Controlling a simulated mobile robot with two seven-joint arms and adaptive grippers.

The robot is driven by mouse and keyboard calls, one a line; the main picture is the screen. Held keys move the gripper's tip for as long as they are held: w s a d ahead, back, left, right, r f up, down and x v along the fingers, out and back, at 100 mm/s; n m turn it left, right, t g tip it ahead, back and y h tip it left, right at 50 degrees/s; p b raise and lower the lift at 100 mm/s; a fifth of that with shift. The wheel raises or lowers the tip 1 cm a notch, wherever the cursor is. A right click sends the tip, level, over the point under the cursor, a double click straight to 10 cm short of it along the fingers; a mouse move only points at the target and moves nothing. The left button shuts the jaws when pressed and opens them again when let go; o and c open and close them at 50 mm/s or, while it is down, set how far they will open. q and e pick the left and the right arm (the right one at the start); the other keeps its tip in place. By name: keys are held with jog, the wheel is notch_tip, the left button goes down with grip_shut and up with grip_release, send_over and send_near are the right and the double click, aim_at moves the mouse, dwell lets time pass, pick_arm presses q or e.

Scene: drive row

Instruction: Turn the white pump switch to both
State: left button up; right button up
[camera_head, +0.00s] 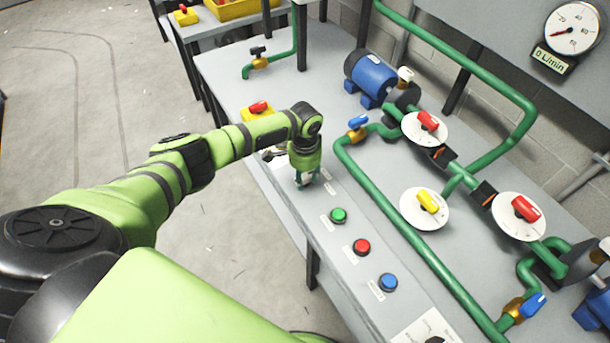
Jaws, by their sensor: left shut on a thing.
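My left arm reaches in from the left, and its gripper (306,181) points down at the front strip of the grey bench. Its fingers are shut on the white pump switch (301,185), which is mostly hidden by the fingers and wrist. Small white labels stand around it, too small to read, so I cannot tell which position the switch points to. My right gripper is not in view.
Green (338,215), red (361,247) and blue (388,282) buttons line the bench front. Green pipes (395,226) run behind, with white dials bearing red and yellow handles (427,201). A blue motor (370,76) stands farther back. A gauge (573,28) hangs at upper right.

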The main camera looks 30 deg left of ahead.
aim_at(305, 178)
pick_arm(q)
jog(key=shift+s+f, duration=0.1)
jog(key=o, duration=1.2)
jog(key=shift+c, duration=0.2)
jog(key=shift+r, duration=0.55)
notch_tip(305, 178, up, 11)
